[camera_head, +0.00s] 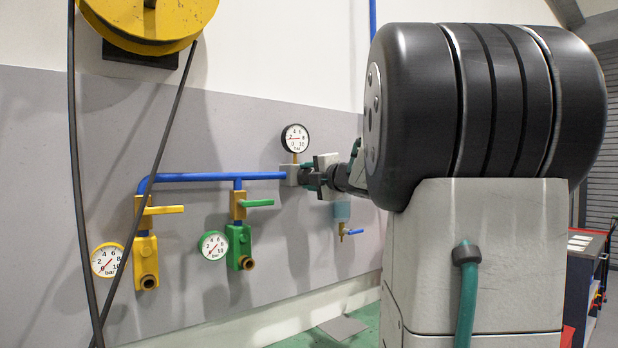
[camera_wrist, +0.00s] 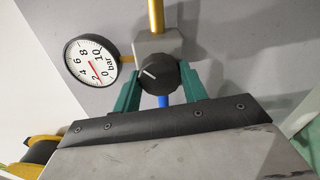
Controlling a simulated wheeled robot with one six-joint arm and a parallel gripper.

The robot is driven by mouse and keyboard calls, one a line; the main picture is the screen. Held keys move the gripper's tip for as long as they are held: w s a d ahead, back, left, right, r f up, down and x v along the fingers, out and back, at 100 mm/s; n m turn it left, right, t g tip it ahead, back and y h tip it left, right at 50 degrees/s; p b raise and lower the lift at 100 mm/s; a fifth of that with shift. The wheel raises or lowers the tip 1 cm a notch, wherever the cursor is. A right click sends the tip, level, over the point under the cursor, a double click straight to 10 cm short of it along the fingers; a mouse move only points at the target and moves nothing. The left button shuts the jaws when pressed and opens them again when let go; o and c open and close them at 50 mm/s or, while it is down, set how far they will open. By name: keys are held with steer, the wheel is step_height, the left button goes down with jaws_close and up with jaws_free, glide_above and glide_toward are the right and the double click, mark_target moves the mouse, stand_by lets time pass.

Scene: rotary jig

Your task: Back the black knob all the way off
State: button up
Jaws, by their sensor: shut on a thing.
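The black knob (camera_wrist: 158,77) has a white line on its face and sits on a grey regulator block (camera_wrist: 158,45) in the wrist view. My gripper (camera_wrist: 161,88) has its two green fingers on either side of the knob and is shut on it. A round white pressure gauge (camera_wrist: 91,61) with a red needle is fixed to the same block. In the head view, the gauge (camera_head: 295,138) stands above the block. My gripper (camera_head: 326,178) is at the block there, and the arm partly hides that area.
A blue pipe (camera_head: 220,177) runs along the grey wall panel to the block. A yellow valve (camera_head: 147,258) and a green valve (camera_head: 240,245), each with a gauge, hang below it. A yellow reel (camera_head: 150,20) with a black hose is at upper left. A dark cart (camera_head: 585,290) stands right.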

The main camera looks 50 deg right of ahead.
steer(key=shift+f+n, duration=0.2)
steer(key=shift+n, duration=4)
steer(key=o, duration=1)
steer(key=shift+c, duration=0.2)
steer(key=shift+r, duration=0.1)
steer(key=v, duration=0.7)
steer(key=shift+s, duration=0.4)
